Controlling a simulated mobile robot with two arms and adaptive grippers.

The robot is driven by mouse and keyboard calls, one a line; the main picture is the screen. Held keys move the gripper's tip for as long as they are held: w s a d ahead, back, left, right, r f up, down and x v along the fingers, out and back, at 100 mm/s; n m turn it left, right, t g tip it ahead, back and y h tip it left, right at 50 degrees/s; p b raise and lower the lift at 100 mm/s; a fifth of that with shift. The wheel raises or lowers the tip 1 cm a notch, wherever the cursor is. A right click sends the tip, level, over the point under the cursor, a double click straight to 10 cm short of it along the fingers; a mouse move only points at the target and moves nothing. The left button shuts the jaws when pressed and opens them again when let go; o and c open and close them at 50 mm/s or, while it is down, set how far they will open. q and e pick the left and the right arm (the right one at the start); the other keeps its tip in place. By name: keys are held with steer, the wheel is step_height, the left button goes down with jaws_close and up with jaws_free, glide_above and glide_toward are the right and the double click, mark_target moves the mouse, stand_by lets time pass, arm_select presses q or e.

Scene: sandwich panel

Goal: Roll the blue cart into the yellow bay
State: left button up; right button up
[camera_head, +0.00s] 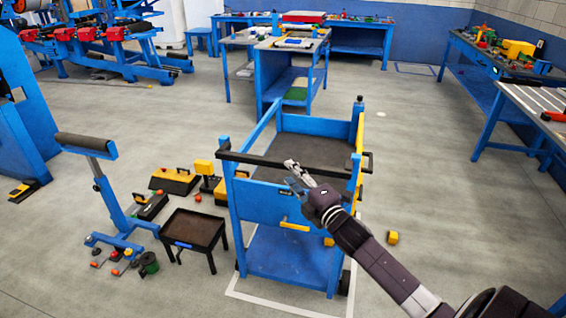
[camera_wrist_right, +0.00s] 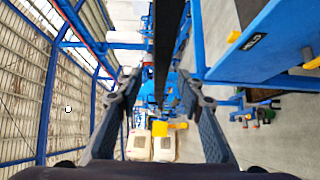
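The blue cart (camera_head: 285,250) stands upright in the middle of the head view, with a dark top tray and a lower shelf. Its black handle bar (camera_head: 250,160) runs across the near side. My right gripper (camera_head: 293,172) is at this bar, near its middle. In the right wrist view the two fingers of my right gripper (camera_wrist_right: 158,88) are apart, and the black bar (camera_wrist_right: 168,45) lines up with the gap between them. I cannot tell whether they touch it. My left gripper is not in view. I see no clear yellow bay.
A white floor outline (camera_head: 260,302) surrounds the cart's base. A small dark table (camera_head: 193,228), a blue roller stand (camera_head: 110,195) and loose tools are to the left. A blue workbench (camera_head: 268,80) stands behind. The floor (camera_head: 440,200) on the right is mostly clear.

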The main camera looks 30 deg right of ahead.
mark_target(283, 167)
steer(key=shift+w+d+f+p, duration=0.1)
steer(key=shift+w+d+p, duration=0.1)
steer(key=shift+w, duration=1.55)
steer(key=shift+w+d+p, duration=0.1)
steer(key=shift+w+p, duration=0.1)
steer(key=shift+w, duration=1.5)
jaws_close()
